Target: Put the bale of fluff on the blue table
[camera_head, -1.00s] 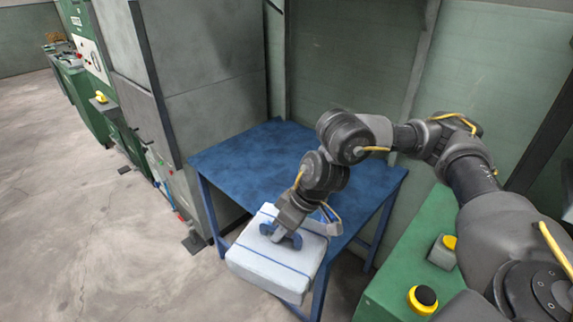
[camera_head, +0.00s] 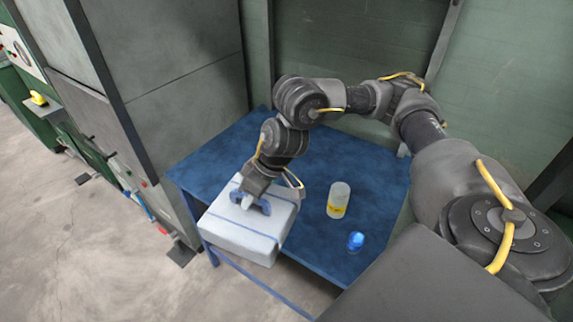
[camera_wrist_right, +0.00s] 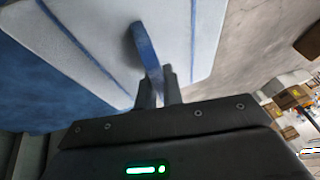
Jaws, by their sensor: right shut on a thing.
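The bale of fluff (camera_head: 235,236) is a white block with blue straps, at the front left edge of the blue table (camera_head: 345,166). My right gripper (camera_head: 250,200) is over its top and shut on the bale's blue strap handle. In the right wrist view the handle (camera_wrist_right: 145,50) rises between the fingers (camera_wrist_right: 158,88), with the white bale (camera_wrist_right: 180,25) behind it. The bale overlaps the table's front left corner in the head view; I cannot tell whether it touches the top. My left gripper is not in view.
A clear bottle with a yellow label (camera_head: 338,200) and a small blue round object (camera_head: 355,240) are on the table's right part. A grey cabinet (camera_head: 170,70) stands at the left and a green wall behind. The table's middle and back are clear.

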